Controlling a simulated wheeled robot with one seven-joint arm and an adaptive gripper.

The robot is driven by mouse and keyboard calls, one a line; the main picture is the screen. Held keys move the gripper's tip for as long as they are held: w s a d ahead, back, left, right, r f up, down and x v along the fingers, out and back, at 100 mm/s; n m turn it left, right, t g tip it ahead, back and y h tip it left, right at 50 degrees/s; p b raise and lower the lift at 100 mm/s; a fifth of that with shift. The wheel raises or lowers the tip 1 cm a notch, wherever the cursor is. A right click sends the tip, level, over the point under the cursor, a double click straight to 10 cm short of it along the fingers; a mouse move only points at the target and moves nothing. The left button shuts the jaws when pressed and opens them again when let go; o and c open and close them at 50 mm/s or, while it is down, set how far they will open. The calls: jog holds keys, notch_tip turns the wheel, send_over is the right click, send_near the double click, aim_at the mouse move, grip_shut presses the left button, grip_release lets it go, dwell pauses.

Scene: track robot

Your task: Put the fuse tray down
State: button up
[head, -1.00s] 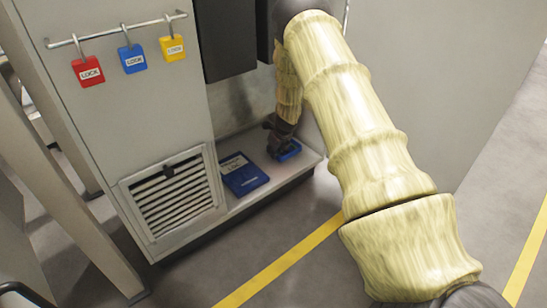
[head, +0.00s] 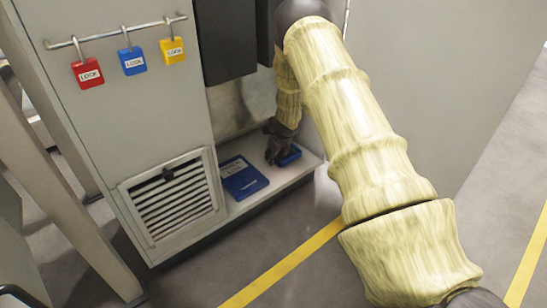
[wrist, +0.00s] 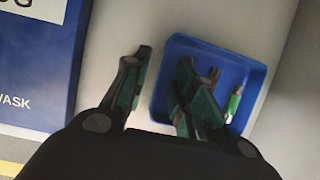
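The fuse tray is a small blue square tray (head: 291,155) on the cabinet's low shelf, partly hidden by my gripper. In the wrist view the tray (wrist: 245,68) holds a green fuse-like piece (wrist: 234,103) and a small metal-ended piece (wrist: 214,74). My gripper (wrist: 165,60) is open at the tray's left wall. Its left finger is outside the tray and its right finger is over the inside, with gaps beside the wall. In the head view my gripper (head: 274,150) is low over the shelf.
A dark blue flat booklet or case (head: 243,178) lies left of the tray; its edge shows in the wrist view (wrist: 35,75). Red (head: 88,74), blue (head: 132,62) and yellow (head: 173,51) locks hang from a rail above. A vent grille (head: 172,198) is at lower left.

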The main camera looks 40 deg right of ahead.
jog(key=p+v, duration=0.6)
jog(key=v, duration=0.6)
jog(key=shift+r, duration=0.1)
